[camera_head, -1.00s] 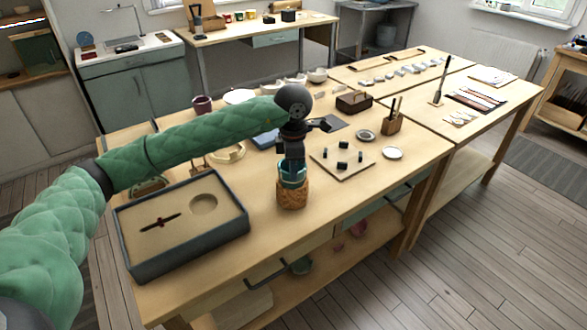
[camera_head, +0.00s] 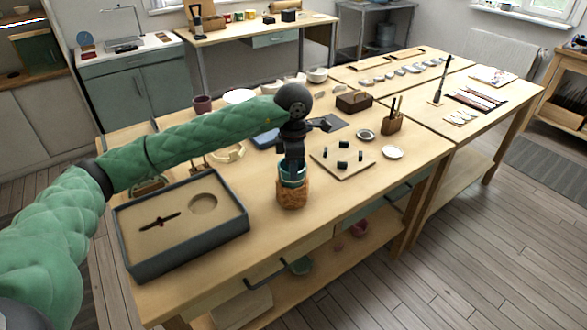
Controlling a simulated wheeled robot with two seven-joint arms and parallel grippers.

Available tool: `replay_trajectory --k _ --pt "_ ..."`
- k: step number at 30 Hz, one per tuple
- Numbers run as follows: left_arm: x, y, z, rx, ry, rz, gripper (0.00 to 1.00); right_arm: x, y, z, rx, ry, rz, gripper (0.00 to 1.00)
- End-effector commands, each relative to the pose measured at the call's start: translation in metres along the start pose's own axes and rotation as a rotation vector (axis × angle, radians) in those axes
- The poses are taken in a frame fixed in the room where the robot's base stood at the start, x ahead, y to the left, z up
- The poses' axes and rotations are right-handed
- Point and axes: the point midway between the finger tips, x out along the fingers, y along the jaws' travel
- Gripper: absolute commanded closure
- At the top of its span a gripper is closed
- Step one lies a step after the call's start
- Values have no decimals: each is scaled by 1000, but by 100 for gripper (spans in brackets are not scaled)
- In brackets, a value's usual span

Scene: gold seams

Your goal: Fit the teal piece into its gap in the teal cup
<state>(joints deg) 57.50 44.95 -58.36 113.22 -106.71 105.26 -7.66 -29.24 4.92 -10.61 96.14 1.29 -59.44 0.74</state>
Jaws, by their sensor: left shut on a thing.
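The teal cup (camera_head: 291,181) stands upright in a brown, cork-like holder (camera_head: 292,196) near the front edge of the wooden worktable. My left arm reaches in from the left, and its dark left gripper (camera_head: 292,162) points straight down at the cup's rim. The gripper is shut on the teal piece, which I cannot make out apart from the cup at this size. The fingers hide much of the rim, so I cannot tell whether the piece sits in the gap. My right gripper is not in view.
A grey padded box (camera_head: 228,235) with a round recess and a dark slim item lies left of the cup. A board (camera_head: 330,168) with several small black blocks lies to the right, a white dish (camera_head: 393,152) beyond it. The table front (camera_head: 330,205) is clear.

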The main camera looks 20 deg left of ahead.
Motion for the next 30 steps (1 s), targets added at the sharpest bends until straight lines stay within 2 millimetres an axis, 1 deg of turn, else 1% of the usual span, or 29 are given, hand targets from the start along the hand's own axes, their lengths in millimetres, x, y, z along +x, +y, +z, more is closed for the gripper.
replay_trajectory --k 10,11,12,14,15,20,21,24,30 --pt "0 0 0 0 0 0 100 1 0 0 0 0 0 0" --pt "0 0 0 0 0 0 89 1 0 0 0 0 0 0" --pt "0 0 0 0 0 0 81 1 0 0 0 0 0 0" --pt "0 0 0 0 0 0 69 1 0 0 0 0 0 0" --pt "0 0 0 0 0 0 68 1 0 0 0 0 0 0" --pt "0 0 0 0 0 0 68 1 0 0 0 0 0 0" --pt "0 0 0 0 0 0 64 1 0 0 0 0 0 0" --pt "0 0 0 0 0 0 46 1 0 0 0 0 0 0" --pt "0 0 0 0 0 0 46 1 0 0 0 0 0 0"
